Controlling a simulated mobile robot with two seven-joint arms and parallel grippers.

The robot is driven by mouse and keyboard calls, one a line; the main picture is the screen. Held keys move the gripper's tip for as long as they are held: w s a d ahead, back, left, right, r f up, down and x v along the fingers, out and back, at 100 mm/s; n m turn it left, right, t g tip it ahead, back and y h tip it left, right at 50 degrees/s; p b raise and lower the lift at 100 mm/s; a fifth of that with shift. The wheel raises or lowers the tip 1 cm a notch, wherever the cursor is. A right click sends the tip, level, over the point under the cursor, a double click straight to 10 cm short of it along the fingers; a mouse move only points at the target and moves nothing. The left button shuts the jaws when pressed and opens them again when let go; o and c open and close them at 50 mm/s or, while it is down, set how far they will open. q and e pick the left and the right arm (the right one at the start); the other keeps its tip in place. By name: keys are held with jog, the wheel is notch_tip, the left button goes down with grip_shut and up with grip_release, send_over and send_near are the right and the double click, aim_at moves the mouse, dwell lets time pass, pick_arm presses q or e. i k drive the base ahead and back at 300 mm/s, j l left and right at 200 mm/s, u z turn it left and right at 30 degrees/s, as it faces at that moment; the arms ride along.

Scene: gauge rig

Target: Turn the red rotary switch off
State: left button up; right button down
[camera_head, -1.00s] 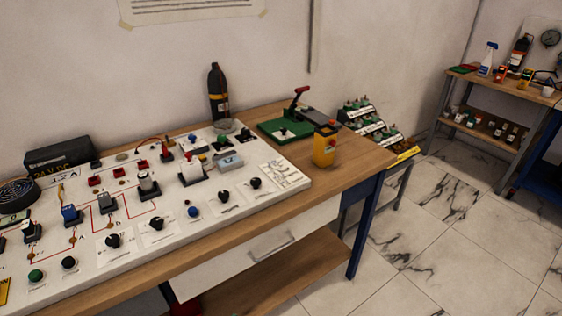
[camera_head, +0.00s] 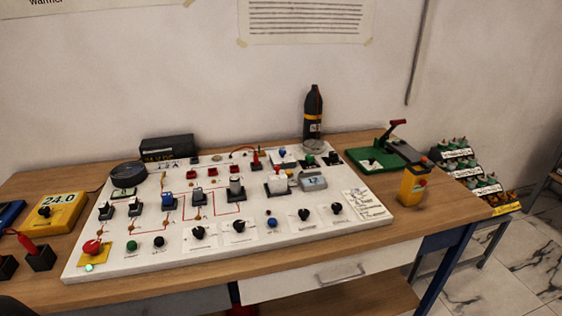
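A white panel (camera_head: 300,231) with switches and red traces lies on the wooden table. At its front left corner a red knob (camera_head: 92,246) sits on a yellow plate. Which way the knob is turned is too small to tell. A small green light (camera_head: 89,267) glows just in front of it. Several black rotary knobs sit along the panel's front edge, one of them near the middle (camera_head: 198,232). Neither of my grippers is in view.
A yellow meter reading 24.0 (camera_head: 60,212) and a red-handled black part (camera_head: 38,255) stand left of the panel. Bare wood (camera_head: 440,212) lies front right.

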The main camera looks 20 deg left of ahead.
aim_at(91, 247)
jog(key=u, duration=1.95)
